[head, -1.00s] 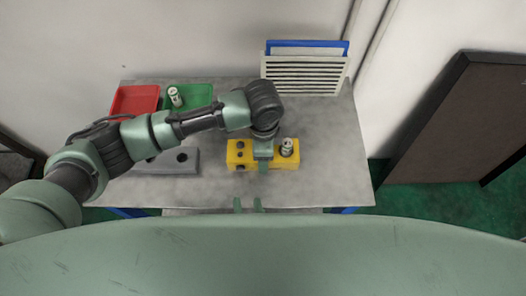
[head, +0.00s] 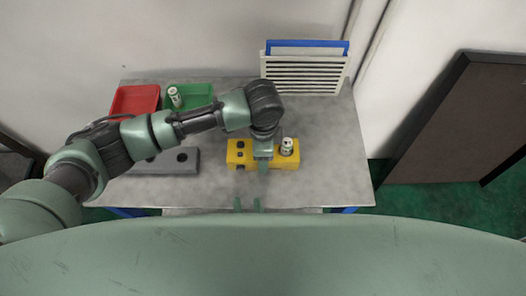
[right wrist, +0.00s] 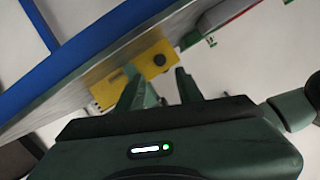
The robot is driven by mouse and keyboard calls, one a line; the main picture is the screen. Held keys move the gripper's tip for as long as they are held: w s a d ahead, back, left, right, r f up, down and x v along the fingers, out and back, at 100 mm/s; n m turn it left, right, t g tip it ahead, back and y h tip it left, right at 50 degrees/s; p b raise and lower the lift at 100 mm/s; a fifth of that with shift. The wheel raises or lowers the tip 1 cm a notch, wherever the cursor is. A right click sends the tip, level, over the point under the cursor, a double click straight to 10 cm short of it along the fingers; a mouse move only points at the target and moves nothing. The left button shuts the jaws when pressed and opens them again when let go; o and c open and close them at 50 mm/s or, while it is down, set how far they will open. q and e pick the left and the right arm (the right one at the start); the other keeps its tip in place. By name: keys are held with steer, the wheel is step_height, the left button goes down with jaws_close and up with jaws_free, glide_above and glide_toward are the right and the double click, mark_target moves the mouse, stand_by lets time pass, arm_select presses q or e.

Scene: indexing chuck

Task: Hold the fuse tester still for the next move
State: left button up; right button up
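The yellow fuse tester (head: 291,163), a block with dark holes in its left part, sits near the front of the grey table. A pale cylindrical fuse (head: 287,146) stands upright at its right end. My left gripper (head: 263,161) reaches down over the middle of the tester, with a finger in front of its front face. Its far side is hidden, so I cannot tell if it grips. My right gripper (head: 247,204) is open and empty in front of the table edge. In the right wrist view its fingers (right wrist: 163,88) stand apart, with the tester (right wrist: 140,72) beyond them.
A red tray (head: 123,108) and a green tray (head: 199,90) stand at the back left; another fuse (head: 175,97) is in the green one. A grey block (head: 178,166) with a hole lies left of the tester. A slatted rack (head: 304,76) stands behind. The table's right side is clear.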

jaws_close()
stand_by(1.6)
